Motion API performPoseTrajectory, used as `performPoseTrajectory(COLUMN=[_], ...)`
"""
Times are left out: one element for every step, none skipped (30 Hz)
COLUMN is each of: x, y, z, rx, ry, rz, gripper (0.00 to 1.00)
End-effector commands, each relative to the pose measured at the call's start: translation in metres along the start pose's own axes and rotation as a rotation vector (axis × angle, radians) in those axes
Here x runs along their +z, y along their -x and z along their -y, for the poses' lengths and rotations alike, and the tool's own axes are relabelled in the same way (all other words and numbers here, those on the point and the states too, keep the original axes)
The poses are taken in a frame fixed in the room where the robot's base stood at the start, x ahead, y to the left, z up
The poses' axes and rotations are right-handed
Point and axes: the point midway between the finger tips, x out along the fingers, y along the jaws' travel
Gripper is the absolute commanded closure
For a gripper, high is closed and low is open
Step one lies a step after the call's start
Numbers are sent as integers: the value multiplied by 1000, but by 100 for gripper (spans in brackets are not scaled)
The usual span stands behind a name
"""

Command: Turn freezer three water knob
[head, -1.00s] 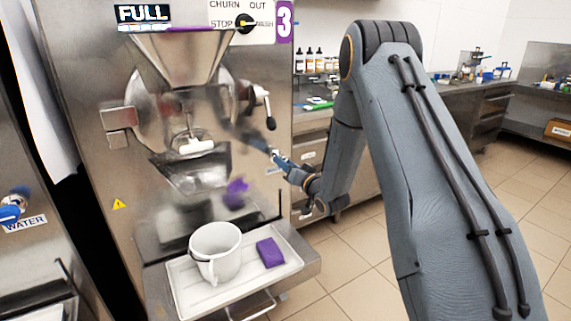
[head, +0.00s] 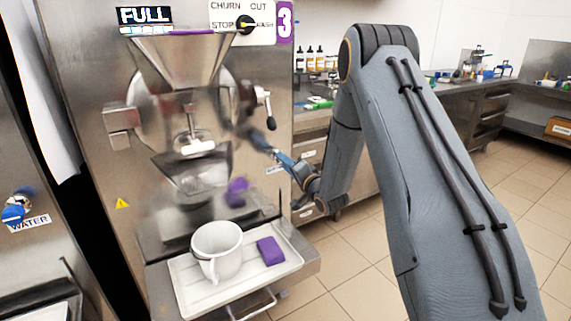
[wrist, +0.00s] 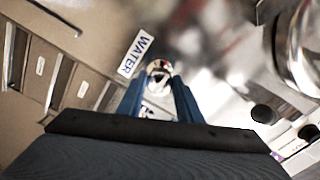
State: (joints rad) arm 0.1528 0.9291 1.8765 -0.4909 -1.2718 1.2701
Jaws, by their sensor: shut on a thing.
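Freezer three (head: 85,95) is the steel machine with the purple 3 sign. Its water knob (wrist: 158,77) is a small, shiny round fitting beside the WATER label (wrist: 136,53) in the wrist view. My gripper (wrist: 158,88) has one blue finger on each side of the knob and is shut on it.
The black-knobbed lever (head: 266,108) is close above my gripper. Another machine's blue water knob (head: 13,214) is at the left. The floor at the right is clear.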

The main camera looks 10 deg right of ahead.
Motion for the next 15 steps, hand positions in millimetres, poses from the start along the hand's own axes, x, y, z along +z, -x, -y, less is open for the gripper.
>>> performPoseTrajectory(x=[-2, -2, -2, -2, -2, -2, -2, -2, -2, -2, -2, -2, -2, -2, -2], y=[0, 0, 0, 0, 0, 0, 0, 0, 0, 0, 0, 0, 0, 0, 0], z=[0, 0, 0, 0, 0, 0, 0, 0, 0, 0, 0, 0, 0, 0, 0], rx=[0, 0, 0, 0, 0, 0, 0, 0, 0, 0, 0, 0, 0, 0, 0], ry=[-4, -6, -7, -8, -8, -8, -8, -8, -8, -8, -8, -8, -8, -8, -8], rz=[-3, -3, -3, -3, -3, -3, -3, -3, -3, -3, -3, -3, -3, -3, -3], gripper=[90, 90, 90, 90, 90, 90, 90, 90, 90, 90, 90, 90, 66, 61, 54])
